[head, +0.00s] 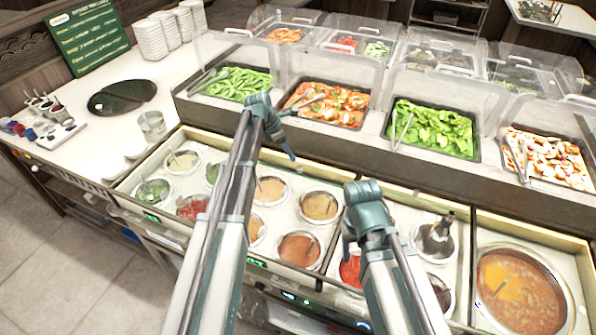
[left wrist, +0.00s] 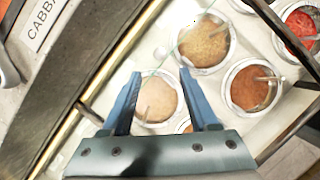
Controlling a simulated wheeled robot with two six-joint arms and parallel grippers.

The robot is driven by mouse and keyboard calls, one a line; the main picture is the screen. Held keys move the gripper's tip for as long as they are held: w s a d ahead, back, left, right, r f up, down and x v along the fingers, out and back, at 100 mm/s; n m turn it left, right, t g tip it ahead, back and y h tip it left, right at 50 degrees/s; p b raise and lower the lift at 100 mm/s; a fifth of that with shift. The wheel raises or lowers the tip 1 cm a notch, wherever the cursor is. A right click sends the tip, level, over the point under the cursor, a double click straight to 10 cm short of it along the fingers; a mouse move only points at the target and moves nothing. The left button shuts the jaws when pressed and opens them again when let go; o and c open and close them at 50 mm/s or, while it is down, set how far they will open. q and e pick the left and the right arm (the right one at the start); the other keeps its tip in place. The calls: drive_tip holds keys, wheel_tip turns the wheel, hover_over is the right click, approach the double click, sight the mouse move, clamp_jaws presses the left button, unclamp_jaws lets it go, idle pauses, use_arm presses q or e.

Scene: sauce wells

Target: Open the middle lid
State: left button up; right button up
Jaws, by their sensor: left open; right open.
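The sauce wells lie in the front counter. A beige sauce well (head: 271,190), a tan one (head: 319,206) and an orange one (head: 298,249) sit in the middle section. No clearly outlined lid shows over them; a thin pale line crosses near the tan well (left wrist: 203,45) in the left wrist view. My left gripper (head: 291,155) is above the back of this section, open and empty. In the left wrist view its fingers (left wrist: 160,75) stand apart on either side of the beige well (left wrist: 158,102). My right gripper (head: 349,240) is over the wells to the right, its fingers mostly hidden.
Clear covers (head: 335,72) stand over vegetable trays behind the wells, above a dark raised ledge (head: 400,165). A large soup pot (head: 520,290) is at the right, and a dark ladle or pump (head: 437,238) stands in a nearby well. Stacked bowls (head: 151,40) stand at the back left.

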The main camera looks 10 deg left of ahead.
sight(299, 167)
use_arm(q)
drive_tip(key=b+x, duration=0.8)
drive_tip(key=x, duration=0.2)
drive_tip(key=shift+r, duration=0.1)
clamp_jaws()
drive_tip(key=shift+w, duration=0.1)
idle(1.1)
